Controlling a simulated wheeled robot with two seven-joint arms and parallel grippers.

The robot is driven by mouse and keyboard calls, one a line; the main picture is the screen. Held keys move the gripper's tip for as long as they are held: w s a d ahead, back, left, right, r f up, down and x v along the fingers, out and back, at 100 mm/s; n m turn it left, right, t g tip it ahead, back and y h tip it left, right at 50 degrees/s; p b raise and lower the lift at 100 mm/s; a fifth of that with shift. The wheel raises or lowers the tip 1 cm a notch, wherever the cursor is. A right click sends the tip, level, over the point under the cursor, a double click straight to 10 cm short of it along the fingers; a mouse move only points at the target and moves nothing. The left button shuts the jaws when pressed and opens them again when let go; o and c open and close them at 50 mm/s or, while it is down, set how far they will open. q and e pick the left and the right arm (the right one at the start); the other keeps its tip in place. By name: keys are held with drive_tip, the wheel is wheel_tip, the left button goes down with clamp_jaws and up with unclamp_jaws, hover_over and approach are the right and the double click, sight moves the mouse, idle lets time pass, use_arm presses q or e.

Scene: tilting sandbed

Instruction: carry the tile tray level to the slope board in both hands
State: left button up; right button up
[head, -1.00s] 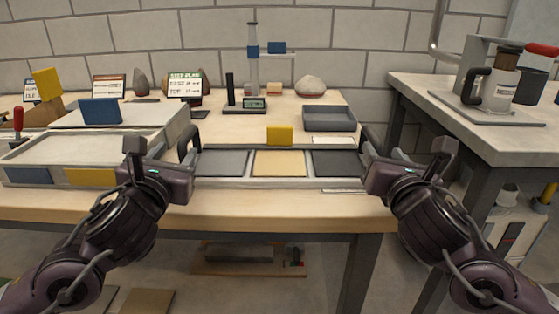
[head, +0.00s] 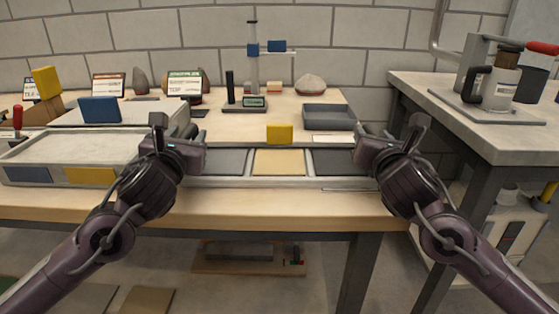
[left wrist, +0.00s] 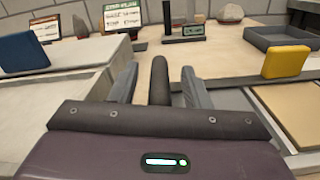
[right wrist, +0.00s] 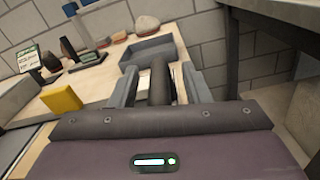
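The tile tray (head: 272,183) is a long pale tray on the table, with a beige tile between two dark grey ones. A yellow block (head: 279,134) stands at its back edge. My left gripper (head: 192,150) is at the tray's left end. In the left wrist view the dark tray handle (left wrist: 159,82) stands between its open fingers, with gaps on both sides. My right gripper (head: 366,152) is at the right end, open around the other handle (right wrist: 159,84), also with gaps. The grippers hide both handles in the head view. I cannot tell for certain which surface is the slope board.
A pale shallow bed (head: 75,148) with blue and yellow front patches lies left of the tray, close to my left gripper. A raised grey box (head: 140,115) with a blue block is behind it. A grey bin (head: 328,118) and gauge stand (head: 245,105) are behind the tray.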

use_arm(q)
clamp_jaws()
use_arm(e)
clamp_jaws()
drive_tip(key=shift+f, duration=0.1)
idle(0.8)
use_arm(q)
drive_tip(key=shift+r, duration=0.3)
use_arm(e)
drive_tip(key=shift+r, duration=0.3)
drive_tip(key=shift+w, duration=0.1)
